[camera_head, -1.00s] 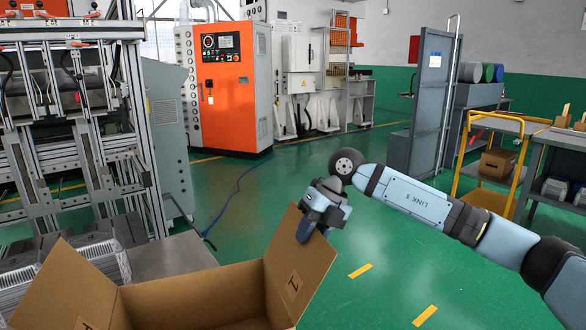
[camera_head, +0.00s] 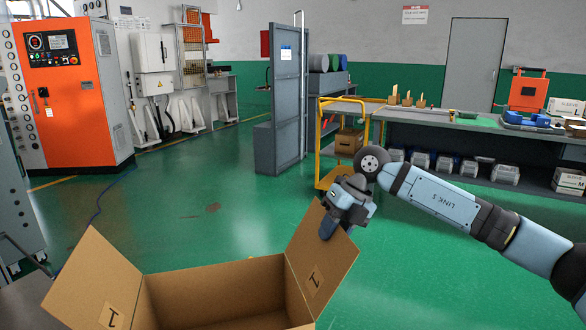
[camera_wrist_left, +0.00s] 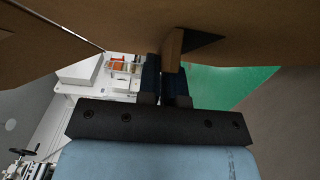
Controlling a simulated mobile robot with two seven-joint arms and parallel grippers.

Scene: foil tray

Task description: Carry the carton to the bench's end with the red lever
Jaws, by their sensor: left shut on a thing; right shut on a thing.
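The open brown carton (camera_head: 215,287) is at the bottom of the head view, its flaps spread; its lower part is cut off. My right gripper (camera_head: 328,230) is shut on the carton's right side, at the flap. In the left wrist view the carton (camera_wrist_left: 110,25) fills the top, and my left gripper (camera_wrist_left: 165,75) is shut on a tab of it; that gripper is outside the head view. The long bench (camera_head: 450,127) stands at the back right. A small red piece (camera_head: 328,122) shows by its left end; I cannot tell whether it is the lever.
A yellow cart (camera_head: 330,178) holding a box stands at the bench's left end. A red-orange device (camera_head: 528,92) sits on the bench towards the right. A grey panel (camera_head: 287,95) stands left of the cart, an orange cabinet (camera_head: 70,110) far left. Green floor between is clear.

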